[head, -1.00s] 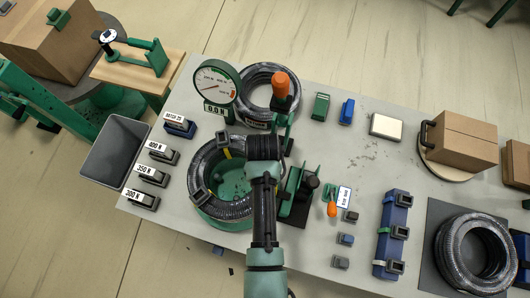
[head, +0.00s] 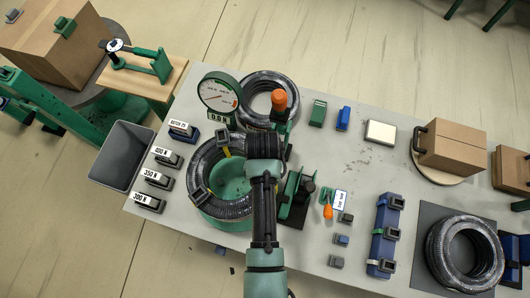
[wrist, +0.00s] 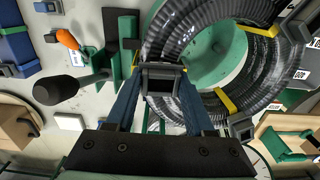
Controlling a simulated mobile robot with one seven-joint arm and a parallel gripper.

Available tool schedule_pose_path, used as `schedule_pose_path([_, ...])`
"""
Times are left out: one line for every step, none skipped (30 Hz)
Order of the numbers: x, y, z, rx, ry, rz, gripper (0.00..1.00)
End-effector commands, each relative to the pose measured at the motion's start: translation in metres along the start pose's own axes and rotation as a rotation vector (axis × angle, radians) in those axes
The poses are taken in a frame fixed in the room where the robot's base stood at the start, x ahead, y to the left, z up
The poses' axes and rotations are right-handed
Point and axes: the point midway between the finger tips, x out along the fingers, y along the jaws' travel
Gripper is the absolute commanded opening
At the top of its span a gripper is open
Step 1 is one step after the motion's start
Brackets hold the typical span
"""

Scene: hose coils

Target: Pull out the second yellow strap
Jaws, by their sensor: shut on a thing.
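A black ribbed hose coil (head: 205,170) lies around a green round hub (head: 232,180) on the bench; it also fills the upper right of the wrist view (wrist: 190,30). Yellow straps cross the coil. One strap (wrist: 226,101) runs to a dark buckle (wrist: 241,126); another yellow strap (wrist: 262,31) crosses farther right. My gripper (wrist: 162,88) is shut on a dark buckle (wrist: 163,77) at the coil's near left side, with a bit of yellow strap beside it. In the head view my arm hides the fingertips. Two other buckles (head: 223,141) (head: 200,194) sit on the coil there.
A round gauge (head: 221,92) reading 0.0 N stands behind the coil. A green press-like fixture (head: 289,205) stands close on the right. Labelled blocks (head: 159,179) and a grey bin (head: 122,155) are left. A second coil (head: 268,92) lies behind.

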Motion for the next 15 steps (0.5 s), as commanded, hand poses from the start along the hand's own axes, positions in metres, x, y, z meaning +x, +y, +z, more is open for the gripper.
schedule_pose_path([-0.0025, -0.0014, -0.0025, 0.000, 0.007, -0.005, 0.57])
schedule_pose_path([-0.0025, -0.0014, -0.0024, 0.000, 0.007, -0.005, 0.62])
schedule_pose_path([-0.0023, -0.0012, -0.0022, 0.000, 0.006, -0.005, 0.69])
schedule_pose_path([-0.0020, -0.0011, -0.0020, 0.000, 0.005, -0.004, 0.75])
schedule_pose_path([-0.0018, -0.0010, -0.0018, 0.000, 0.005, -0.004, 0.80])
schedule_pose_path([-0.0015, -0.0009, -0.0015, 0.000, 0.004, -0.003, 0.87])
schedule_pose_path([-0.0013, -0.0008, -0.0013, 0.000, 0.004, -0.003, 0.88])
schedule_pose_path([-0.0012, -0.0007, -0.0012, 0.000, 0.003, -0.003, 0.88])
schedule_pose_path([-0.0010, -0.0006, -0.0010, 0.000, 0.003, -0.002, 0.88])
schedule_pose_path([-0.0008, -0.0005, -0.0009, 0.000, 0.002, -0.002, 0.88])
schedule_pose_path([-0.0007, -0.0005, -0.0008, 0.000, 0.002, -0.002, 0.88])
schedule_pose_path([-0.0006, -0.0004, -0.0006, 0.000, 0.002, -0.001, 0.88])
schedule_pose_path([-0.0003, -0.0003, -0.0004, 0.000, 0.001, -0.001, 0.88])
schedule_pose_path([-0.0003, -0.0003, -0.0004, 0.000, 0.001, -0.001, 0.88])
schedule_pose_path([-0.0006, -0.0003, -0.0004, 0.000, 0.001, -0.001, 0.88])
